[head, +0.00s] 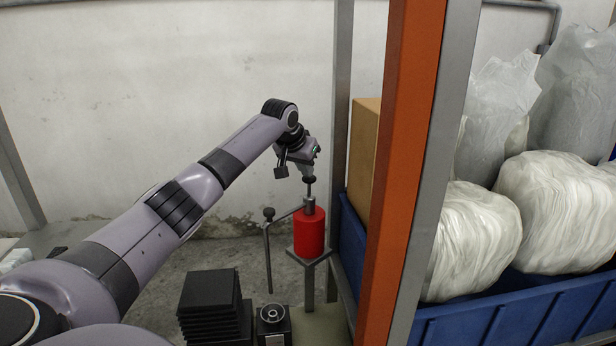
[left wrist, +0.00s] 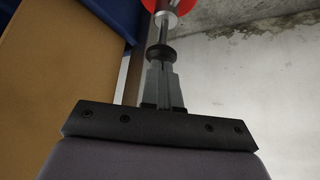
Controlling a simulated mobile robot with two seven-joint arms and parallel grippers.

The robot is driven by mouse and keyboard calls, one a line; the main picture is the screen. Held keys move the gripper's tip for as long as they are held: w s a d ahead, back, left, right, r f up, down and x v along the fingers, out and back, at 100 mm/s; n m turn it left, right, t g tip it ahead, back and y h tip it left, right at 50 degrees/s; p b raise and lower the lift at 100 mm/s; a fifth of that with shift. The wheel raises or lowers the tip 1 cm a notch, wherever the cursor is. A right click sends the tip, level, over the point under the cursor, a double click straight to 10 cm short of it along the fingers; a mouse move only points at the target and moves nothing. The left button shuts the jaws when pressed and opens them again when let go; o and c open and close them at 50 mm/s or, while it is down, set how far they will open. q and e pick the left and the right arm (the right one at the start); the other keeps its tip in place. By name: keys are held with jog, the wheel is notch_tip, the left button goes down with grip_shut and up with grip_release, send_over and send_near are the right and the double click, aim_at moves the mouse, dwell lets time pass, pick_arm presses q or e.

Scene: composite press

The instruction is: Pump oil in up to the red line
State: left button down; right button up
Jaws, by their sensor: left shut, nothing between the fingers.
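A red cylindrical pump (head: 309,233) stands on a grey stand, with a metal neck and a thin rod topped by a dark round knob (head: 309,179). A lever with a ball end (head: 268,213) reaches out from its left side. My left gripper (head: 307,170) is above the rod, pointing down, its fingertips at or just over the knob. In the left wrist view the closed fingers (left wrist: 161,72) meet the dark knob (left wrist: 160,53), with the silver rod and red body (left wrist: 171,5) beyond. Nothing is between the fingers. No red line or oil level shows. My right gripper is out of view.
An orange post (head: 403,170) and grey uprights stand just right of the pump. Behind them a blue bin (head: 520,310) holds wrapped white bundles (head: 558,212), beside a cardboard box (head: 362,150). Stacked black plates (head: 209,295) and a dark round-topped fitting (head: 272,316) are in front.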

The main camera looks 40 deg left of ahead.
aim_at(306, 183)
pick_arm(q)
jog(key=shift+f, duration=0.1)
jog(key=shift+f, duration=2.1)
jog(key=shift+r, duration=4.65)
